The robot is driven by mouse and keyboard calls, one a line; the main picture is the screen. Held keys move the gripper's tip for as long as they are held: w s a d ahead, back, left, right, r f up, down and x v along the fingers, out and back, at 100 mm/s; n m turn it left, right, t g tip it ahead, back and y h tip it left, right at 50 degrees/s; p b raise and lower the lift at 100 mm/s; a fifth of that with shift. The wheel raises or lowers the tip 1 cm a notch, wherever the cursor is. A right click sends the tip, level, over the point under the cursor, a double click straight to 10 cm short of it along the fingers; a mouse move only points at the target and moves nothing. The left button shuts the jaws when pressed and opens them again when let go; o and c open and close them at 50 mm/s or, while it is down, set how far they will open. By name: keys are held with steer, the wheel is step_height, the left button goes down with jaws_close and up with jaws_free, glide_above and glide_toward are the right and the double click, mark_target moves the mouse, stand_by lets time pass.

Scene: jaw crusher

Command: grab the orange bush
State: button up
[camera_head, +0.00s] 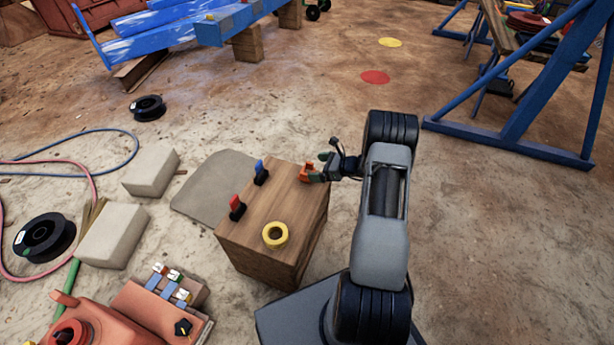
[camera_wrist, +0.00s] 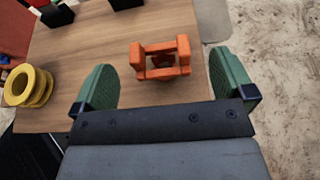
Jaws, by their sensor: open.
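The orange bush (camera_wrist: 162,76) is a small blocky orange frame with an opening in its middle. It sits on the wooden box top near its right edge. In the head view the orange bush (camera_head: 306,171) is partly covered by my gripper. My gripper (camera_wrist: 160,88) is open and empty, with one green finger on each side of the bush and a clear gap to both. The bush lies slightly ahead of the fingertips. In the head view my gripper (camera_head: 322,168) reaches in from the right.
The wooden box (camera_head: 272,207) also carries a yellow ring (camera_head: 275,235), a red-topped black piece (camera_head: 237,207) and a blue-topped black piece (camera_head: 261,172). Pale blocks (camera_head: 112,235) and orange machinery (camera_head: 150,310) are to the left. The floor right of my arm is clear.

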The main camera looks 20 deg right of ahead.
mark_target(303, 169)
steer(key=shift+x, duration=0.95)
steer(key=shift+f+b+x, duration=0.15)
steer(key=shift+b+x, duration=0.6)
steer(key=shift+x, duration=0.55)
steer(key=shift+f+b+x, duration=0.15)
steer(key=shift+b+x, duration=0.55)
steer(key=shift+x, duration=0.6)
steer(key=shift+s, duration=0.2)
steer(key=c, duration=1)
